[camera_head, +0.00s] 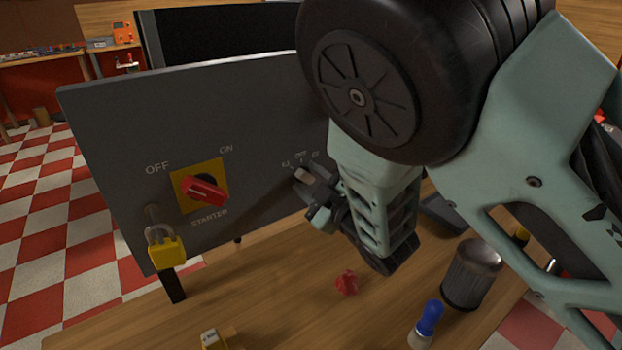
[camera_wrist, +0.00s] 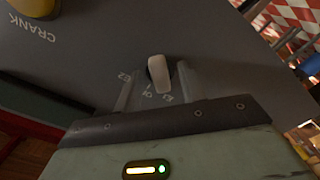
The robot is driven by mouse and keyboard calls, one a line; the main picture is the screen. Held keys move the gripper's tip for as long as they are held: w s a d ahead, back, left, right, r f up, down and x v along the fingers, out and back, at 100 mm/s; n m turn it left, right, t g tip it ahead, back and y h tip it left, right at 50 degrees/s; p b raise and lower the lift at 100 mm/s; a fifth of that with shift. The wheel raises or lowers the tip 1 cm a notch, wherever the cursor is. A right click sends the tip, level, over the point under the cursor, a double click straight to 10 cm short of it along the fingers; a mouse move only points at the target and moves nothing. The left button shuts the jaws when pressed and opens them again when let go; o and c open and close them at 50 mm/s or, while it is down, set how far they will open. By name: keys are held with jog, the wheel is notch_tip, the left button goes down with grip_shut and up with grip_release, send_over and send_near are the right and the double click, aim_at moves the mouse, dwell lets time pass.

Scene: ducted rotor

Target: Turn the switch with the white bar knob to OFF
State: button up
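The white bar knob (camera_wrist: 159,74) sits on the grey panel (camera_wrist: 95,50), with small white marks around it that are too small to read surely. In the wrist view my gripper (camera_wrist: 158,82) is open, one finger on each side of the knob, with a gap showing on both sides. In the head view my gripper (camera_head: 322,198) is at the panel's right part, and the white knob (camera_head: 303,176) shows at its fingers. The bar stands nearly upright in the wrist view, leaning slightly. Whether the fingers touch the panel is unclear.
A red STARTER switch (camera_head: 205,190) on a yellow plate, marked OFF and ON, is at the panel's left. A yellow padlock (camera_head: 165,247) hangs below it. A red knob (camera_head: 347,282), a blue-capped item (camera_head: 427,322) and a dark mesh cylinder (camera_head: 471,273) are on the wooden table (camera_head: 275,310).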

grip_shut()
jog(key=shift+b, duration=0.35)
jog(key=m+b, duration=0.5)
jog(key=shift+f, duration=0.15)
jog(key=shift+m+b, duration=1.6)
jog(key=shift+m, duration=0.3)
jog(key=shift+r, duration=0.2)
grip_release()
